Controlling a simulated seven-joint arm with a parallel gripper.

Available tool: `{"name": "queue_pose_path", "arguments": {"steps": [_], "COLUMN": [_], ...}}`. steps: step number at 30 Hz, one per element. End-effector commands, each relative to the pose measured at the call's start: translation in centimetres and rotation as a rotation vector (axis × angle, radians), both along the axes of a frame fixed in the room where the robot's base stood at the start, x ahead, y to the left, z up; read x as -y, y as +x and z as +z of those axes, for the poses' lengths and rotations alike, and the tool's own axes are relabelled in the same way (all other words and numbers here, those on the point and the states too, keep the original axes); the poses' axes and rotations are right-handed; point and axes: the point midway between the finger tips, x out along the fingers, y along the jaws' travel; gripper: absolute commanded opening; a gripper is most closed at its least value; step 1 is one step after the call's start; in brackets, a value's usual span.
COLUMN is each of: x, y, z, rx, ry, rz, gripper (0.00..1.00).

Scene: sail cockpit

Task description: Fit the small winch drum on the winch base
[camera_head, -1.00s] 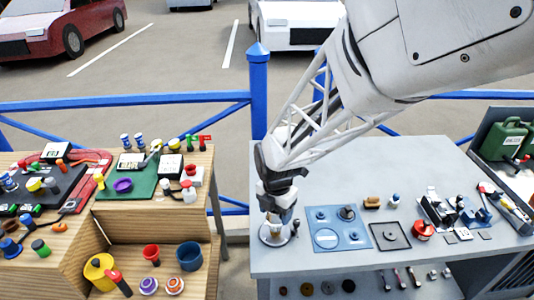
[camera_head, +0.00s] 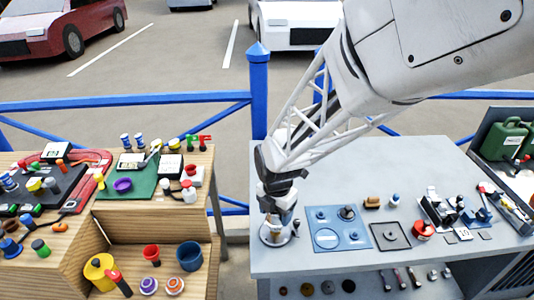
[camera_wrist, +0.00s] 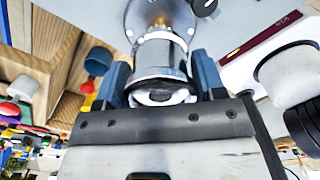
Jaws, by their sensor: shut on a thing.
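My gripper (camera_wrist: 160,85) is shut on a silvery drum (camera_wrist: 160,55), which sits between its two blue fingers in the wrist view. Brass-coloured parts (camera_wrist: 158,24) show just beyond the drum, within a round metal rim. I take these to be the winch base, but cannot tell whether the drum touches it. In the head view my gripper (camera_head: 279,214) points down over a round pale plate (camera_head: 268,240) at the left front of the grey table. The gripper hides most of the drum and the middle of the plate there.
A blue panel (camera_head: 325,214) with round fittings lies just right of the gripper, then a dark square frame (camera_head: 405,228). A red round part (camera_head: 422,231) and other hardware stand farther right. A wooden bench (camera_head: 185,215) with tools is at the left. The table's back is clear.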

Motion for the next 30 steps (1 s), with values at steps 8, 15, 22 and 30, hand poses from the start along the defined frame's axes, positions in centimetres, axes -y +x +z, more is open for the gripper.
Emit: {"name": "queue_pose_path", "arguments": {"steps": [8, 15, 22, 30], "x": [0.0, 0.0, 0.0, 0.0], "y": [0.0, 0.0, 0.0, 0.0], "z": [-0.5, -0.9, -1.3, -1.7], "rx": [0.000, 0.000, 0.000, 0.000], "ry": [0.000, 0.000, 0.000, 0.000], "rz": [0.000, 0.000, 0.000, 0.000], "gripper": [0.33, 0.33, 0.33, 0.33]}}
